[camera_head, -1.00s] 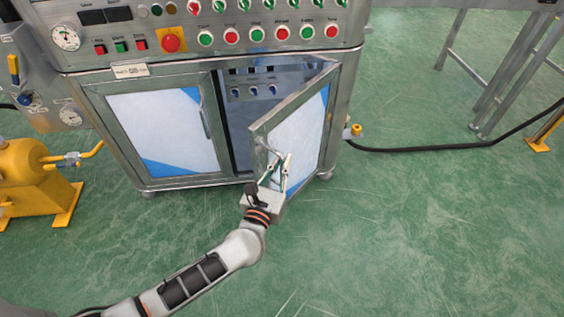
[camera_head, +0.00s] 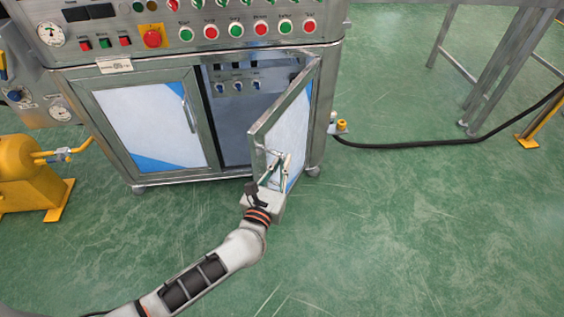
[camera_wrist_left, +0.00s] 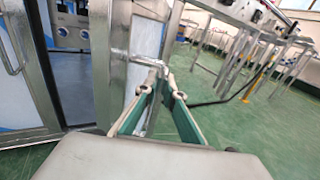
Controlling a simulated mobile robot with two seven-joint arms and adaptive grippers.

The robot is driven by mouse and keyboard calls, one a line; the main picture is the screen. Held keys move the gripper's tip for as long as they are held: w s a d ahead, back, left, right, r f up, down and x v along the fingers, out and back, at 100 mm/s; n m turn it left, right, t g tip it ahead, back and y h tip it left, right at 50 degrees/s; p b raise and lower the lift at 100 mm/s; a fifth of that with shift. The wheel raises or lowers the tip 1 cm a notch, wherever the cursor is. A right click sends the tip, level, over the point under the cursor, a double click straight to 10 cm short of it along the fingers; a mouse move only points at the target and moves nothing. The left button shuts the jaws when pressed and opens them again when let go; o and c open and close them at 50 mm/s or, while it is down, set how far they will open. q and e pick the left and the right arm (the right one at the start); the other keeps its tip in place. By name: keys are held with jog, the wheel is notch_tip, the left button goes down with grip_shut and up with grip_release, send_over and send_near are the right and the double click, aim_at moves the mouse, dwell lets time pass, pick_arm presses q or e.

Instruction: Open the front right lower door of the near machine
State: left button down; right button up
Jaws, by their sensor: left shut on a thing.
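The near machine (camera_head: 190,55) stands at the upper left in the head view. Its front right lower door (camera_head: 289,130) is swung outward, hinged on its right side, and the dark interior (camera_head: 235,110) shows behind it. My left gripper (camera_head: 275,172) is at the free edge of this door, shut on its handle. In the left wrist view, the gripper's two fingers (camera_wrist_left: 162,88) are around the metal handle (camera_wrist_left: 146,62), beside the door's steel frame (camera_wrist_left: 114,75). The handle's lower part is partly hidden by the fingers. My right gripper is not in view.
The left lower door (camera_head: 152,125) is shut. A yellow tank (camera_head: 25,170) stands to the left of the machine. A black hose (camera_head: 420,143) runs over the floor to the right. The green floor (camera_head: 420,230) in front and to the right is clear.

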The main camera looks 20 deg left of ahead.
pick_arm(q)
jog(key=c, duration=2.2)
grip_release()
jog(key=shift+o, duration=0.2)
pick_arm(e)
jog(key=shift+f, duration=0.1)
